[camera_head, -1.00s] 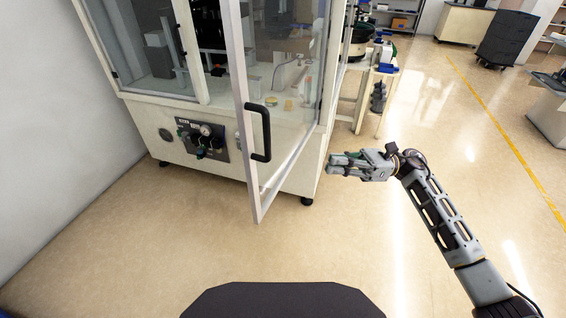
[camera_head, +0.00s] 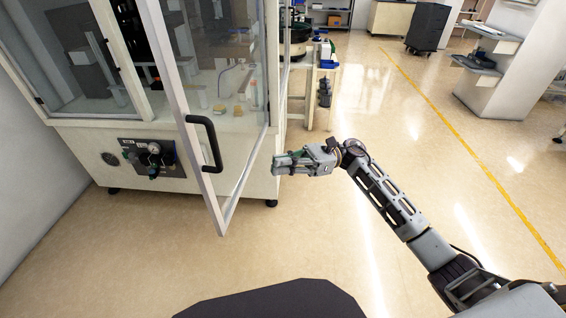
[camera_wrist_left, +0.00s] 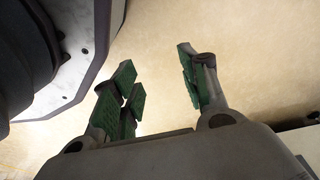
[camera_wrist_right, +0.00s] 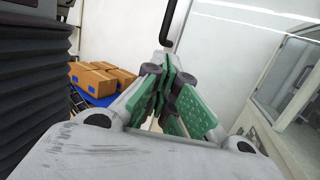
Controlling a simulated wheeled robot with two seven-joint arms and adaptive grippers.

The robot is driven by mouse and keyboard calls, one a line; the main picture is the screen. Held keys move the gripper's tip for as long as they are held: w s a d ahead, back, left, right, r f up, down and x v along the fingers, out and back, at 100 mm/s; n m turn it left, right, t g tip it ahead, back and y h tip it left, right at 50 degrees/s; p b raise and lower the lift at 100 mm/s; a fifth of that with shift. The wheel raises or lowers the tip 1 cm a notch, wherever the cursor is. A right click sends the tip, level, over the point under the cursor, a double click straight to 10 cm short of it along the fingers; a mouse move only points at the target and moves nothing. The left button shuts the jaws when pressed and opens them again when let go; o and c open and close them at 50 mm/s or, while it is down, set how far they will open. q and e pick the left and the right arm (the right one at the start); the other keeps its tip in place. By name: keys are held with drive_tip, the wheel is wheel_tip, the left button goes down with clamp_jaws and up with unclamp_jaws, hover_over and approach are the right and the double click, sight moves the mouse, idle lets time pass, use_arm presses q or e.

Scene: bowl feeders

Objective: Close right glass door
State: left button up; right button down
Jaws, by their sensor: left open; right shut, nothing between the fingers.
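The right glass door (camera_head: 223,139) of the cabinet stands open in the head view, swung out toward me, with a white frame. Its black handle (camera_head: 207,145) is on the near upright. My right gripper (camera_head: 276,165) is shut and empty, to the right of the door, pointing left toward it and apart from it. In the right wrist view the fingers (camera_wrist_right: 166,85) meet, with a black handle (camera_wrist_right: 172,22) beyond them at the top. My left gripper (camera_wrist_left: 160,85) is open and empty over the floor in the left wrist view; the head view does not show it.
The white cabinet (camera_head: 68,143) with a gauge panel (camera_head: 147,157) stands at left. A bench (camera_head: 316,85) with parts is behind the door. In the right wrist view, cardboard boxes (camera_wrist_right: 95,78) sit at left. The floor right of my right arm is clear.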

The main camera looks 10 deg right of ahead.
use_arm(q)
drive_tip(key=s+a+f, duration=0.1)
drive_tip(key=a+f+p, duration=0.1)
drive_tip(key=f, duration=0.1)
drive_tip(key=shift+s+a+f, duration=0.1)
drive_tip(key=shift+s+a, duration=0.2)
drive_tip(key=shift+s, duration=0.1)
use_arm(e)
drive_tip(key=x, duration=1.1)
drive_tip(key=shift+a, duration=0.3)
drive_tip(key=shift+s+r, duration=0.1)
